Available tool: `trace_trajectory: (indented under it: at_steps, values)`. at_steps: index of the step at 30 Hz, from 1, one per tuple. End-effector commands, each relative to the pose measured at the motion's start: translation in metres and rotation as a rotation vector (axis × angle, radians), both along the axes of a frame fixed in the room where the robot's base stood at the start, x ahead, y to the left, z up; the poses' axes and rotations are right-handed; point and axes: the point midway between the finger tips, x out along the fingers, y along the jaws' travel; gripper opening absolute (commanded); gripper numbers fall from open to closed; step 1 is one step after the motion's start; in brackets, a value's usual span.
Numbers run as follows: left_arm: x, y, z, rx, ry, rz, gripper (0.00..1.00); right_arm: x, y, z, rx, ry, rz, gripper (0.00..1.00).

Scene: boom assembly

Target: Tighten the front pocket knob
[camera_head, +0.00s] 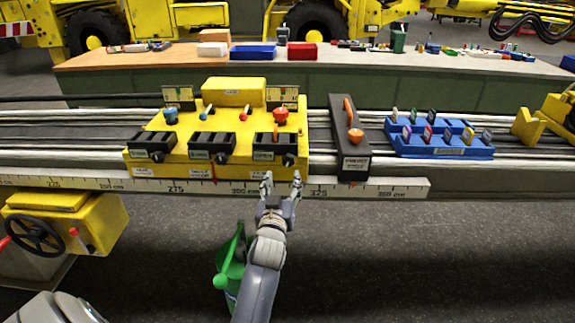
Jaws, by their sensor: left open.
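A yellow fixture block (170,171) sits on the rail. Along its front are three black pockets: left (150,144), middle (211,144) and right (272,140). Small dark knobs show on their fronts: left (157,157), middle (221,158) and right (288,160). I cannot tell which one is the front pocket knob. My left gripper (281,187) is open and empty, fingers pointing up, just below the right pocket and in front of the block's lower right edge. Contact with the block cannot be told. My right gripper is not in view.
A white ruler strip (375,187) runs along the rail's front edge. A dark bracket with an orange knob (355,135) and a blue tray (440,152) stand to the right. A yellow handwheel box (95,225) is at left. A green can (228,262) stands beside my arm.

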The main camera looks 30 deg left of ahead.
Motion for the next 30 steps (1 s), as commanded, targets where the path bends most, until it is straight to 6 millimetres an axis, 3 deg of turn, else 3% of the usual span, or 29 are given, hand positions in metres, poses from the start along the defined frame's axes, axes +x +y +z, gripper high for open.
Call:
trace_trajectory:
  at_steps: [15,22,30]
  values:
    - [0.073,0.036,0.000,0.001,0.002,-0.001,0.54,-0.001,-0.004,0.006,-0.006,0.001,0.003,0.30]
    - [0.089,0.043,0.000,0.001,0.002,-0.002,0.54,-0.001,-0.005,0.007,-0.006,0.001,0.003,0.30]
    - [0.091,0.044,-0.001,0.001,0.002,-0.002,0.54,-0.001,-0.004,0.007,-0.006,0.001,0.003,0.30]
